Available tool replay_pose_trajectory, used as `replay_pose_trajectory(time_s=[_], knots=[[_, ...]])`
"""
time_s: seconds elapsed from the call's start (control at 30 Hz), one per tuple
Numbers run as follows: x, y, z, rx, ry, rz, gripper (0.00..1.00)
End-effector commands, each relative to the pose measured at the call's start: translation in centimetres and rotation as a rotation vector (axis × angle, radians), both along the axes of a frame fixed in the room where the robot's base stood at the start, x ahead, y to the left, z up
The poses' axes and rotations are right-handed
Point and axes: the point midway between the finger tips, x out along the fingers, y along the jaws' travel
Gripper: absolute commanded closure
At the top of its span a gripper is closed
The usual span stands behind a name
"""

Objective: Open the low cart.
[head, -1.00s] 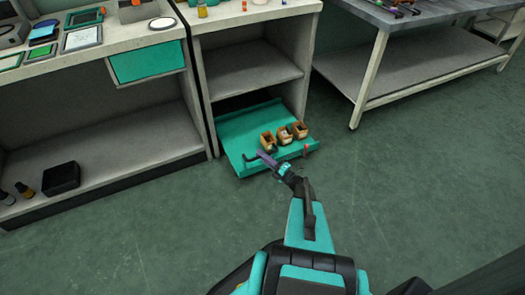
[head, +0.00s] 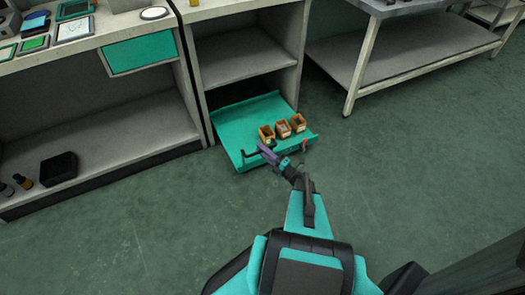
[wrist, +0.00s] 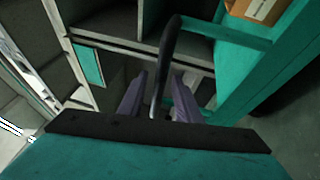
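The low cart (head: 232,128) is a teal tray on the floor, sticking out from the bottom bay of a grey shelf unit. It carries three small tan boxes (head: 283,129). A black bar handle (head: 250,154) stands at its front edge and also shows in the wrist view (wrist: 170,45). My gripper (head: 266,153) is at this handle. In the wrist view its purple fingers (wrist: 160,80) lie on both sides of the bar and appear shut on it. The exact contact is hard to see.
A workbench (head: 345,98) with a low shelf stands at the right. A counter with a teal drawer (head: 142,50) is at the left, with a black bin (head: 58,168) on its lower shelf. The green floor in front of the cart is clear.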

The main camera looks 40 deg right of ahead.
Motion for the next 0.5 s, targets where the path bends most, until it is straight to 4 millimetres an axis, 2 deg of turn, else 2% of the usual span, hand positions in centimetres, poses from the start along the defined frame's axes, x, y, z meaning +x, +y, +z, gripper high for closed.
replay_pose_trajectory(time_s=[0.3,0.5], knots=[[0.02,0.34,0.02,0.0,0.0,0.008,0.69],[-0.69,0.25,-0.1,-0.001,0.001,0.008,0.69]])
